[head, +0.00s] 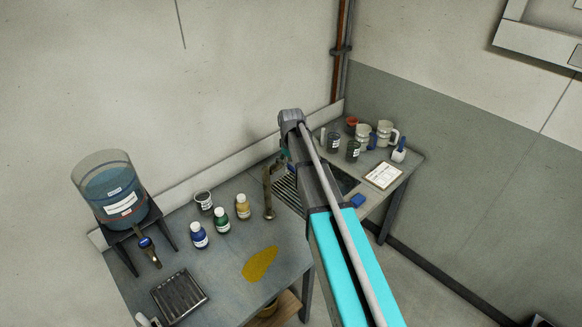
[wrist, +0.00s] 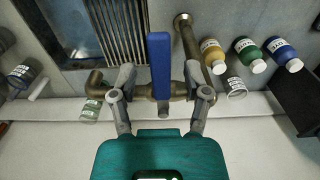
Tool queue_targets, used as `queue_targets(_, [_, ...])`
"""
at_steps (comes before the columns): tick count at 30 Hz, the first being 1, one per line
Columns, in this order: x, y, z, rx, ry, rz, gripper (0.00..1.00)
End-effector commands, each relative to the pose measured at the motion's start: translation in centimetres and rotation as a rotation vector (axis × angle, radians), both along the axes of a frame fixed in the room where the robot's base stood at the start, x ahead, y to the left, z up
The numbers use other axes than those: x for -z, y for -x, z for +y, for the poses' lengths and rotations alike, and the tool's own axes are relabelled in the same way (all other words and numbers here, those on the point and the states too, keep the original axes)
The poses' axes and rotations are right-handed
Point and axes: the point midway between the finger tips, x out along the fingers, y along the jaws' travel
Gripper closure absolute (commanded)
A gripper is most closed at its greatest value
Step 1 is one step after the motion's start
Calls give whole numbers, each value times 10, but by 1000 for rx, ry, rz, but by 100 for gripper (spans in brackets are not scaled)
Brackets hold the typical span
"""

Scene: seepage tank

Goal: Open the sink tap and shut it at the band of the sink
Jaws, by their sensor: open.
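The sink tap is a brass pipe (wrist: 186,45) with a blue lever handle (wrist: 159,68). In the wrist view the lever points away from my gripper, toward the sink. My gripper (wrist: 160,82) is open, with one finger on each side of the lever and visible gaps between. The tap's spout (wrist: 96,78) bends off to the left. The sink basin (wrist: 75,30) lies beyond; no water or band can be made out in it. In the head view the brass pipe (head: 267,192) shows left of my arm, which hides most of the gripper and part of the sink.
Bottles (head: 221,219) and a tank of blue liquid (head: 112,195) stand left of the tap. A yellow puddle (head: 260,264) lies on the bench. Cups and jugs (head: 363,135) and a clipboard (head: 383,174) are beyond the sink. The wall is close behind the tap.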

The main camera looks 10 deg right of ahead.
Motion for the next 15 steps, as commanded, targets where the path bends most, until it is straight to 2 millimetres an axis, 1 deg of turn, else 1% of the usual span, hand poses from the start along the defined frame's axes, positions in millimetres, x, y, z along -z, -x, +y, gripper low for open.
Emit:
queue_targets(7, [0, 0, 0, 0, 0, 0, 39])
queue_targets(8, [0, 0, 0, 0, 0, 0, 40])
queue_targets(12, [0, 0, 0, 0, 0, 0, 66])
queue_targets(14, [0, 0, 0, 0, 0, 0, 78])
queue_targets(15, [0, 0, 0, 0, 0, 0, 85])
